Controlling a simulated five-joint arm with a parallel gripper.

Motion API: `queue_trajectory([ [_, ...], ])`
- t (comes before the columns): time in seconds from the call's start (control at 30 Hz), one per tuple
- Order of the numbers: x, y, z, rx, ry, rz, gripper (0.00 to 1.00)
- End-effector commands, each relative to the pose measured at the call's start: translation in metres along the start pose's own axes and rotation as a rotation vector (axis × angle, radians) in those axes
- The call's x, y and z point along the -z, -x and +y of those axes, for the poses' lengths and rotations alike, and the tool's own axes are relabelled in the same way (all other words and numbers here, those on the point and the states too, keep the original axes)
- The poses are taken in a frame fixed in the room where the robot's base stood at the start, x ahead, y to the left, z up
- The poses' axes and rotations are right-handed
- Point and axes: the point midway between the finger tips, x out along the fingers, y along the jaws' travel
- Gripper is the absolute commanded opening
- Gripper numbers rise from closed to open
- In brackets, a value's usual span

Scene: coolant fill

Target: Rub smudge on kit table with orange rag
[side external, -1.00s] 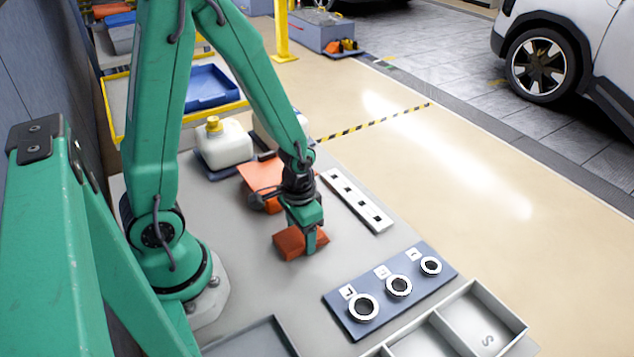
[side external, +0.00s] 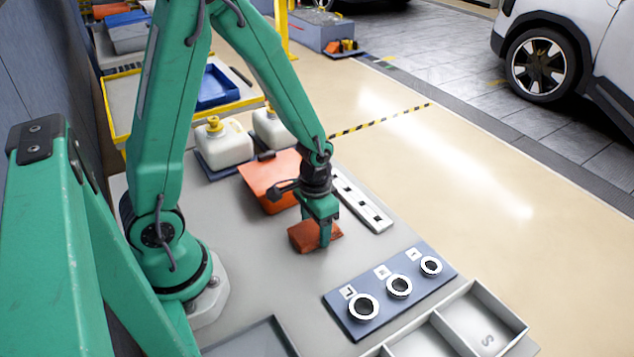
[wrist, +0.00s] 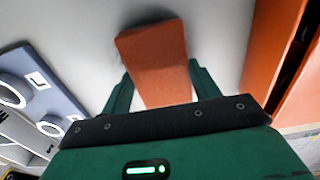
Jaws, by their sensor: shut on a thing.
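The orange rag (side external: 303,236) is a folded block held between the fingers of my gripper (side external: 326,240), low at the grey kit table (side external: 255,290). Whether the rag touches the tabletop is hard to tell. In the wrist view the rag (wrist: 155,62) sits between the two green fingers of my gripper (wrist: 158,88), which are shut on it. A small dark patch (wrist: 150,17) shows on the table at the rag's far edge in the wrist view; I cannot tell if it is the smudge or a shadow. No smudge shows clearly in the side view.
An orange bin (side external: 270,180) stands close behind my gripper. Two white jugs (side external: 222,146) with yellow caps stand at the back. A white slotted strip (side external: 368,208) lies to the right. A blue plate with rings (side external: 350,318) and a grey divided tray (side external: 440,335) are at the front right.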

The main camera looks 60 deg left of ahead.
Motion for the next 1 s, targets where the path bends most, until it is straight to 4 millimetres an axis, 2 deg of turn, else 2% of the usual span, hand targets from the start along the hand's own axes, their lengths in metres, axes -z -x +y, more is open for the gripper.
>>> queue_trajectory([
  [0.37, 0.006, 0.000, 0.000, 0.000, 0.000, 0.003, 0.43],
  [1.0, 0.041, 0.002, 0.000, 0.000, 0.000, 0.001, 0.43],
])
